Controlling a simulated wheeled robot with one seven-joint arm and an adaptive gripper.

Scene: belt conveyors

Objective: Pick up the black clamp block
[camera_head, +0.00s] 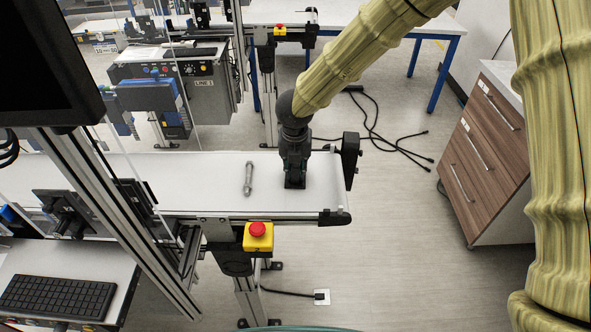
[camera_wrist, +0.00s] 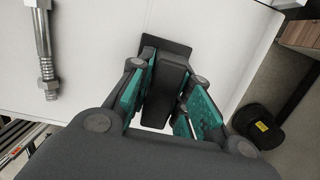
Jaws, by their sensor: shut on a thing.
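The black clamp block (camera_wrist: 168,82) is between the two teal-padded fingers of my gripper (camera_wrist: 160,105) in the wrist view. The fingers are shut on it. In the head view my gripper (camera_head: 295,168) points straight down near the right end of the white belt, and the block (camera_head: 294,183) shows as a dark shape at its tips. I cannot tell whether the block still touches the belt. Part of the block is hidden by the fingers.
A metal bolt (camera_head: 248,178) lies on the conveyor belt (camera_head: 205,172) left of my gripper; it also shows in the wrist view (camera_wrist: 44,45). A yellow box with a red stop button (camera_head: 258,236) hangs at the belt's front edge. A wooden drawer cabinet (camera_head: 486,150) stands right.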

